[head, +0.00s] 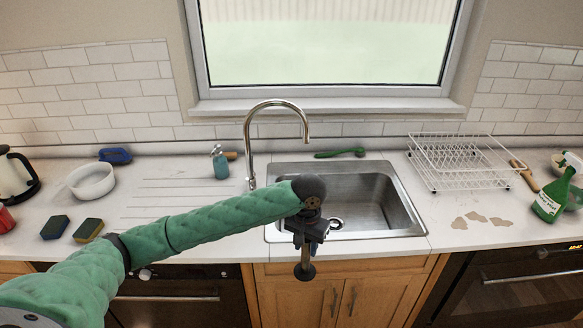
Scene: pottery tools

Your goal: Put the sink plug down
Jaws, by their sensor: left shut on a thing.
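My left gripper (305,243) points downward at the front edge of the sink (385,212). It is shut on the sink plug (304,271), which hangs below the fingers. The plug has a pale stem and a dark round disc at its lower end. In the picture it appears in front of the cabinet doors; how far it is from the counter edge I cannot tell. The round drain (336,224) shows in the basin just right of my gripper. My arm and gripper hide the left front part of the basin. My right gripper is not in view.
The tap (251,150) stands behind the sink, with a soap bottle (220,163) to its left. A green brush (341,153) lies behind the basin. A wire dish rack (468,165) stands to the right. Brown stains (477,217) mark the right counter.

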